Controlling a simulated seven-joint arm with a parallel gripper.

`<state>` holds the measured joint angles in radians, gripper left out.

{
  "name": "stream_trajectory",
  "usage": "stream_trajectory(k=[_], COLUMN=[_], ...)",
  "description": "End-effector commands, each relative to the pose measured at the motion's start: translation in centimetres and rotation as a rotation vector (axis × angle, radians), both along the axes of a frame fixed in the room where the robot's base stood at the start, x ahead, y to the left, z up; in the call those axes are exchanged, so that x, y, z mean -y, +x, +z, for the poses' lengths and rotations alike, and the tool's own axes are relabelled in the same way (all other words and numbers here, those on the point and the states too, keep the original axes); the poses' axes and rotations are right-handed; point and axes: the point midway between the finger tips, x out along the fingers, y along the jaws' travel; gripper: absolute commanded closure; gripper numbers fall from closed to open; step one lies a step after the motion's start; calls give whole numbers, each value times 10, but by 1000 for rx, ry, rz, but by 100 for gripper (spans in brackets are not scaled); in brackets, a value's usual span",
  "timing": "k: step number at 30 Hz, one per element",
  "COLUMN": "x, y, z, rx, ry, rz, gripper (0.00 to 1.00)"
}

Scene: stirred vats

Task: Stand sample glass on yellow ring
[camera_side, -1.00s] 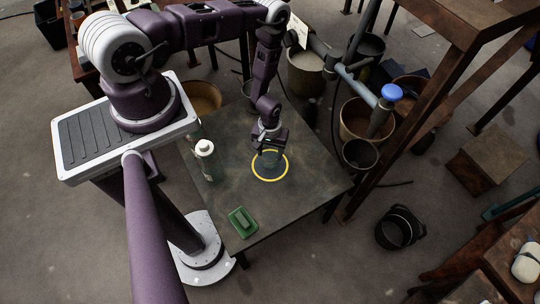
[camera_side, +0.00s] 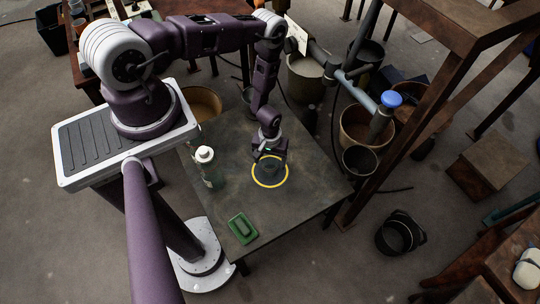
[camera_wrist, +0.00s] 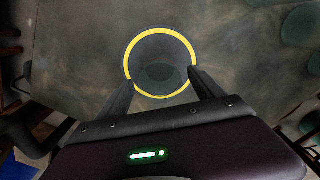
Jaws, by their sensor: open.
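The yellow ring (camera_side: 257,180) lies flat on the dark table, and it also shows in the wrist view (camera_wrist: 133,50). The sample glass (camera_side: 270,169), dark and see-through, appears to stand upright inside the ring. In the wrist view the glass (camera_wrist: 160,72) shows as a round dark shape within the ring. My gripper (camera_side: 270,158) is at the glass, over the ring. In the wrist view my gripper (camera_wrist: 163,82) is open, with one finger on each side of the glass. The glass's contact with the table is hard to make out.
A bottle with a white cap (camera_side: 205,155) stands on the table left of the ring. The table right of the ring is clear.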

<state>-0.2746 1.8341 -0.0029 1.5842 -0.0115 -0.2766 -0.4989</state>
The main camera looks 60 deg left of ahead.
Motion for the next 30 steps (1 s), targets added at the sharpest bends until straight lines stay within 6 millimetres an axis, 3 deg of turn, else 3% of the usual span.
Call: stream_trajectory(k=[12, 20, 23, 26, 29, 30], x=[0, 0, -1, -4, -1, 2], y=[1, 0, 9, 43, 78, 87], z=[97, 116, 127, 175, 258, 294], rx=[2, 0, 11, 52, 107, 128], ry=[1, 0, 3, 15, 33, 40], rz=[0, 0, -11, -64, -152, -190], gripper=[23, 23, 23, 23, 23, 23])
